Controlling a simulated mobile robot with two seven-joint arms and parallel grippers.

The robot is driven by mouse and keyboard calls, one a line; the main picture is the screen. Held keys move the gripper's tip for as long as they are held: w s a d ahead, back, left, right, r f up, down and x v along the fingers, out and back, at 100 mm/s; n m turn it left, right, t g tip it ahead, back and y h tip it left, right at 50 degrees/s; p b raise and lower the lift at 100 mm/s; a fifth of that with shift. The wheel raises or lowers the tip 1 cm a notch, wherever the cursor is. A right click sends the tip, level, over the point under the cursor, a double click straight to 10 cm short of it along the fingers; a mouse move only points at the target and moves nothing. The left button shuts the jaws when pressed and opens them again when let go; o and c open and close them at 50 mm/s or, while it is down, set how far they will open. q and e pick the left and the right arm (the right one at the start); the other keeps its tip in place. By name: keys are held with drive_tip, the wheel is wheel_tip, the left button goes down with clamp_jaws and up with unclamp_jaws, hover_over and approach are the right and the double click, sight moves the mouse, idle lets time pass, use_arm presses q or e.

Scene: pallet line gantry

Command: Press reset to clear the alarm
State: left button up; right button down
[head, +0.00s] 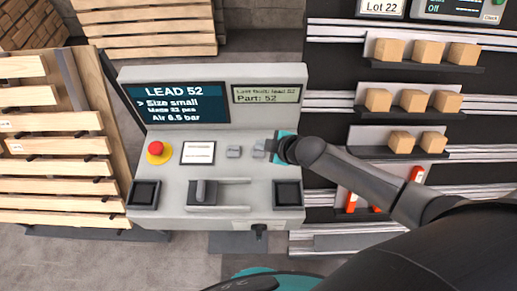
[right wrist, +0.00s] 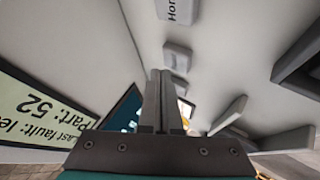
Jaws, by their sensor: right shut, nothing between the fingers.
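The grey console (head: 215,212) stands in the middle of the head view. A second button with partly cut-off lettering (right wrist: 178,9) shows at the top edge. Contact cannot be told. My left gripper is out of view.
The console screen (head: 176,104) and a small fault display (head: 266,94) stand behind. Racks with boxes (head: 414,100) are right, pallets left.

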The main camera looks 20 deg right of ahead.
sight(262, 152)
drive_tip(key=shift+f, duration=0.1)
idle(0.7)
drive_tip(key=shift+f, duration=0.35)
drive_tip(key=shift+f+b, duration=0.45)
drive_tip(key=shift+b, duration=0.1)
idle(0.5)
idle(0.3)
drive_tip(key=shift+r+p, duration=0.9)
drive_tip(key=shift+p, duration=0.1)
wheel_tip(262, 152, up, 5)
drive_tip(key=p, duration=0.5)
